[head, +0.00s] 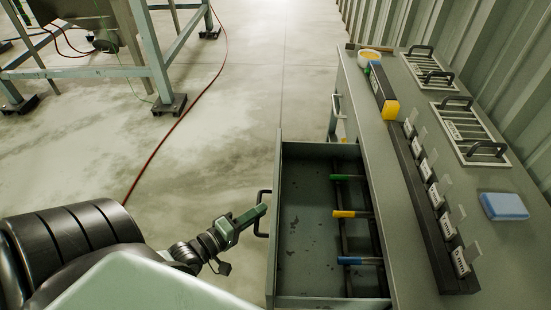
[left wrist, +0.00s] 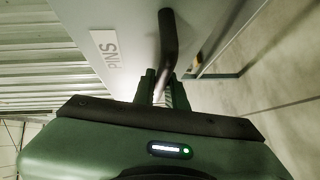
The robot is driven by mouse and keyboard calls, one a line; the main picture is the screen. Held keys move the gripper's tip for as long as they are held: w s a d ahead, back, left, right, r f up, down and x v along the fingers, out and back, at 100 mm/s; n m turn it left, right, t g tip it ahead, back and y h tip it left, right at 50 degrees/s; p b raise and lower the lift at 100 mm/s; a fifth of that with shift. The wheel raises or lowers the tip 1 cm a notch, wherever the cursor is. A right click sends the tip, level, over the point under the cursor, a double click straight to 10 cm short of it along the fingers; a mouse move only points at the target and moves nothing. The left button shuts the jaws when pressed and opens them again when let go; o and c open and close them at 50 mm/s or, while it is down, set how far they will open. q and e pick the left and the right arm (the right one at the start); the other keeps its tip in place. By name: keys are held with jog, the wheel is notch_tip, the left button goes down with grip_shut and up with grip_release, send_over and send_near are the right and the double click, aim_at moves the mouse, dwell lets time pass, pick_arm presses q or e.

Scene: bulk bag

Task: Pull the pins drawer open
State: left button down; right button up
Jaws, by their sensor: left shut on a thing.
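The pins drawer (head: 307,225) stands pulled out to the left from the workbench in the head view. Inside it lie pins with green (head: 349,178), yellow (head: 350,214) and blue (head: 360,261) ends, side by side along its right part. My left gripper (head: 258,213) is at the drawer's dark bar handle (head: 263,222), shut on it. In the left wrist view the handle (left wrist: 168,40) runs down between the fingers, beside a white label (left wrist: 109,48) reading PINS on the drawer front. My right gripper is not in view.
The workbench top (head: 400,200) carries a dark rack (head: 432,205) with several labelled slots, a blue block (head: 503,206), and metal grates with handles (head: 470,130). Another handle (head: 335,113) is on the bench front farther back. A red hose (head: 170,135) crosses the otherwise open floor.

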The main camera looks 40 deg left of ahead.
pick_arm(q)
jog(key=shift+s+a, duration=0.8)
jog(key=shift+a, duration=0.35)
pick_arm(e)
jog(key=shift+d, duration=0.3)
pick_arm(q)
jog(key=c, duration=1.5)
grip_release()
jog(key=shift+o, duration=0.2)
jog(key=v, duration=0.7)
jog(key=shift+s, duration=0.4)
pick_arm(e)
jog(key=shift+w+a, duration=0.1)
pick_arm(q)
jog(key=shift+a, duration=0.1)
